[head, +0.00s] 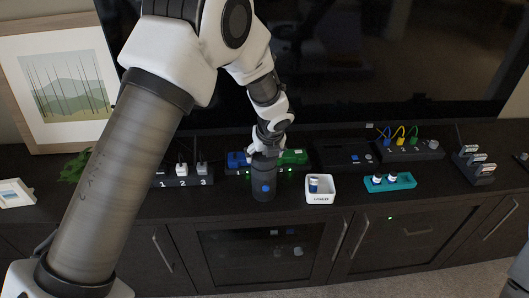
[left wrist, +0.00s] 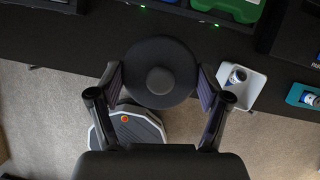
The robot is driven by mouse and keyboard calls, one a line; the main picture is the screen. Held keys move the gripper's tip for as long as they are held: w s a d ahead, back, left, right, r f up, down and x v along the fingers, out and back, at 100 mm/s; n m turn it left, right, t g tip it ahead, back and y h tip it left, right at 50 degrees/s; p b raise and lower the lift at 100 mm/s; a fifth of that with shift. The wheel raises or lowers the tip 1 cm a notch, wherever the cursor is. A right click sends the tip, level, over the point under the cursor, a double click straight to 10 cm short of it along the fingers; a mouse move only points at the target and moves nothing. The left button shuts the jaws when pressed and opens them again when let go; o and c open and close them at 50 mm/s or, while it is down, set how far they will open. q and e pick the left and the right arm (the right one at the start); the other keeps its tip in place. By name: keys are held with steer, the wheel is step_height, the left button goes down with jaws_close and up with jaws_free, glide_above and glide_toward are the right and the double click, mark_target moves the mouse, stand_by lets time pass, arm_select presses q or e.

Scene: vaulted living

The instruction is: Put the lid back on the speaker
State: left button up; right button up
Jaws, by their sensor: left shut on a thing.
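The speaker (head: 263,190) is a dark grey upright cylinder with a blue dot on its front, standing near the cabinet top's front edge. My left gripper (head: 265,153) is directly over its top in the head view. In the left wrist view, my left gripper (left wrist: 160,85) is shut on the lid (left wrist: 159,55), a dark round disc with a raised centre knob, with one finger on each side of its rim. The lid hides the speaker below it in that view. I cannot tell whether the lid touches the speaker. My right gripper is not in view.
A white box (head: 320,197) holding small cylinders stands just right of the speaker. A teal tray (head: 391,183) is farther right. Blue (head: 237,160) and green (head: 295,157) cases stand behind, and a numbered socket strip (head: 184,181) is to the left. A large dark screen (head: 370,60) rises behind.

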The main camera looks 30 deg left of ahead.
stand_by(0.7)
arm_select(q)
steer(key=shift+p, duration=0.4)
stand_by(0.5)
steer(key=shift+f+p, duration=0.25)
steer(key=shift+p, duration=0.15)
stand_by(0.4)
stand_by(0.6)
stand_by(0.3)
steer(key=o, duration=1)
